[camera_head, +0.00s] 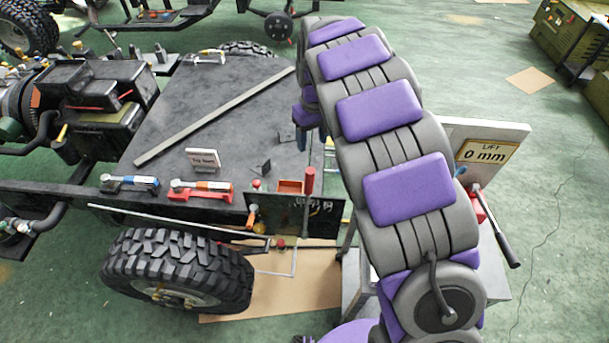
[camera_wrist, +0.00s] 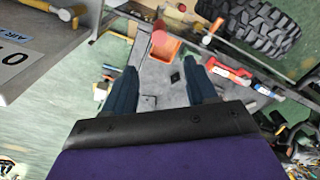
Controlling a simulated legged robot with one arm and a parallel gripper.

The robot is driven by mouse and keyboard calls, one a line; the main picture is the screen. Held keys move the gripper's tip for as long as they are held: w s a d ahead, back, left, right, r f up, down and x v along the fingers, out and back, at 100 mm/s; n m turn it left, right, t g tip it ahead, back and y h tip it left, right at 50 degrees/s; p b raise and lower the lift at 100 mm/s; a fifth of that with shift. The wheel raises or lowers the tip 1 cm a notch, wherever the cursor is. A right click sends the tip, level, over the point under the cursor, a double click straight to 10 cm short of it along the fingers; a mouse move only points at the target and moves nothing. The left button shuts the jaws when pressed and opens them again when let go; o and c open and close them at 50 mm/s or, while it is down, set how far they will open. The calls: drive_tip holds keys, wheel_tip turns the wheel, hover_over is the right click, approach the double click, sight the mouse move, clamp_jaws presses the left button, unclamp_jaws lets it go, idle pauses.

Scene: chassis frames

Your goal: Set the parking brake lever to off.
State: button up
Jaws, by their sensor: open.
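A dark panel (camera_head: 283,215) with small white markings stands at the frame's edge in the head view. An upright lever with a red grip (camera_head: 310,181) rises at its right side, and a shorter orange-handled lever (camera_head: 252,214) sits at its left. I cannot tell which is the parking brake lever, nor read its setting. In the wrist view an orange-handled lever (camera_wrist: 212,30) also shows beyond the fingers. My gripper (camera_wrist: 160,86) is open and empty, with two blue-grey fingers apart. In the head view the gripper is mostly hidden behind my arm, above the dark plate.
An orange open bin (camera_head: 290,187) sits beside the red grip. Blue and red tools (camera_head: 201,190) lie along the frame edge, with a tyre (camera_head: 178,270) below. A lift stand reading "0 mm" (camera_head: 487,150) has a black-gripped handle (camera_head: 506,240) on the right.

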sight(307, 168)
drive_tip(key=f, duration=0.8)
drive_tip(key=a+f, duration=0.1)
drive_tip(key=f, duration=0.3)
drive_tip(key=shift+s+a, duration=0.1)
drive_tip(key=shift+s, duration=0.05)
drive_tip(key=f, duration=0.1)
drive_tip(key=d+f, duration=0.1)
drive_tip(key=f, duration=0.1)
drive_tip(key=shift+b, duration=0.3)
drive_tip(key=shift+d+f, duration=0.45)
drive_tip(key=shift+f, duration=0.05)
drive_tip(key=shift+a, duration=0.4)
drive_tip(key=shift+a+f, duration=0.1)
drive_tip(key=shift+a, duration=0.4)
drive_tip(key=shift+c, duration=2)
drive_tip(key=shift+d, duration=0.6)
drive_tip(key=c, duration=0.5)
clamp_jaws()
drive_tip(key=shift+a, duration=0.1)
